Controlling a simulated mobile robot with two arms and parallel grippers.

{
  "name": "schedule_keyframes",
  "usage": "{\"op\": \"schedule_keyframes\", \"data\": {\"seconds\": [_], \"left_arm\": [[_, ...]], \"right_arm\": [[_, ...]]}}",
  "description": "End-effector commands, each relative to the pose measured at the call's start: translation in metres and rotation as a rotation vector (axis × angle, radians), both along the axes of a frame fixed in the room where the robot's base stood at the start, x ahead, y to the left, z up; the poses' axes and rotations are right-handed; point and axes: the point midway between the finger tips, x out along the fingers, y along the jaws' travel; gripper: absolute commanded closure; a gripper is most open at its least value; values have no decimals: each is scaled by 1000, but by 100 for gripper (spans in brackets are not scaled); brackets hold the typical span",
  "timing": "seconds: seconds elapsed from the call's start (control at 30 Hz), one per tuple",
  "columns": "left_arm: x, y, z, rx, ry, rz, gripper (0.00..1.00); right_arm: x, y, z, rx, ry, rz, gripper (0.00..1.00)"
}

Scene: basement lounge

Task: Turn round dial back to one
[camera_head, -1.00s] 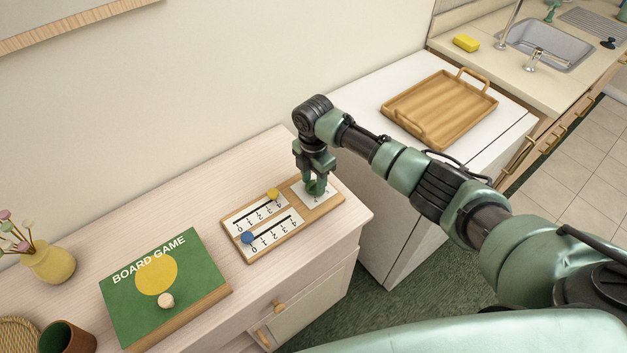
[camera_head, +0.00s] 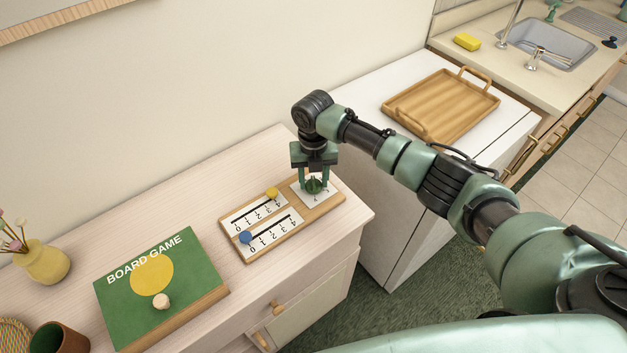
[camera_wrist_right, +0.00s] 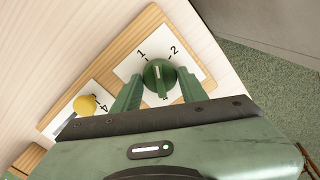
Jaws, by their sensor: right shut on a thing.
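The green round dial (camera_head: 314,185) sits on a white plate at the right end of a wooden score board (camera_head: 290,228). In the right wrist view the dial (camera_wrist_right: 158,75) has a "1" at its upper left and a "2" at its upper right. My right gripper (camera_head: 314,183) points down from above, shut on the dial with one finger on each side (camera_wrist_right: 158,90). My left gripper is not in view.
Beside the dial, the board has a yellow slider knob (camera_head: 272,194) and a blue one (camera_head: 246,237). A green board game box (camera_head: 195,265) lies to the left on the cabinet. A wooden tray (camera_head: 440,105) rests on the white surface at the right.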

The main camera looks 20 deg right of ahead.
Motion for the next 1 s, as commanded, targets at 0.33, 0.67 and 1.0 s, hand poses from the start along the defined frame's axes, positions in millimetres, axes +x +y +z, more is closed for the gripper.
{"op": "schedule_keyframes", "data": {"seconds": [0.33, 0.67, 1.0], "left_arm": [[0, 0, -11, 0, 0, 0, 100], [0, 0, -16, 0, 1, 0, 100], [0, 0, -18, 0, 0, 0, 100]], "right_arm": [[3, -1, 2, 0, -10, 303, 98], [4, -1, 3, -1, -11, 490, 98], [4, 0, 4, -1, -11, 555, 98]]}}
